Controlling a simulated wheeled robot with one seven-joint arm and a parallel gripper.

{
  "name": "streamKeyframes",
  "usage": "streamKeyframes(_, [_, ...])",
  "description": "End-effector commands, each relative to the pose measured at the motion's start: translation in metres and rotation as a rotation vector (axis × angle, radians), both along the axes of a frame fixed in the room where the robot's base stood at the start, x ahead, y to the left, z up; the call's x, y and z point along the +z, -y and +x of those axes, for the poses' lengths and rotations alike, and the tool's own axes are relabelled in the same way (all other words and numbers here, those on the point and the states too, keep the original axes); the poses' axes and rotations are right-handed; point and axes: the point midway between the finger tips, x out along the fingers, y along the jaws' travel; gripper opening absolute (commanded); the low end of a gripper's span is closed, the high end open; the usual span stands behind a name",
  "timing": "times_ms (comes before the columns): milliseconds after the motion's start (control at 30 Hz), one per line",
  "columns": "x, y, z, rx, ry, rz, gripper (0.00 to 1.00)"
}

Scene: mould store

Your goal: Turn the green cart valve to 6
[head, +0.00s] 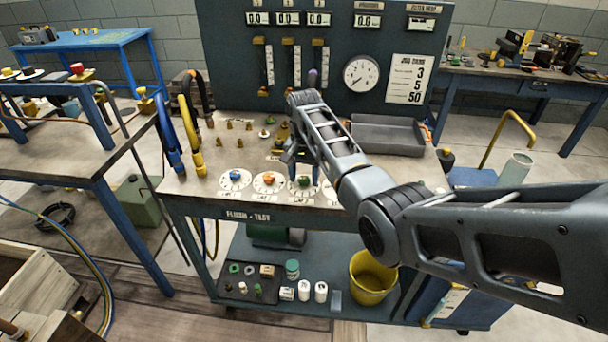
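The green valve (304,181) sits on a round white dial (305,193) near the front edge of the flush-test cart's top (225,155). Its numbers are too small to read. My gripper (298,168) points down just above and behind the green valve. My arm comes in from the right. The fingers are small and partly overlap the valve's surroundings, so I cannot tell whether they are open or shut, or whether they touch the valve.
A blue valve (235,175) and an orange valve (268,179) sit on dials to the left. Another dial (331,193) is partly hidden by my arm. Blue and yellow hoses (191,135) rise at the left. A grey tray (388,136) lies at the right. A gauge panel (330,40) stands behind.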

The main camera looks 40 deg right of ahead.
Motion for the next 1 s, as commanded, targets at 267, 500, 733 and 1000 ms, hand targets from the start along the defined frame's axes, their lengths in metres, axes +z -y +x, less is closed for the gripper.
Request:
streamKeyframes(267, [0.002, 0.0, 0.001, 0.001, 0.001, 0.0, 0.6])
streamKeyframes(500, [0.03, 0.0, 0.001, 0.001, 0.004, -0.001, 0.6])
streamKeyframes(733, [0.065, 0.0, 0.001, 0.0, 0.003, -0.001, 0.6])
streamKeyframes(1000, [0.078, 0.0, 0.0, 0.0, 0.0, 0.0, 0.6])
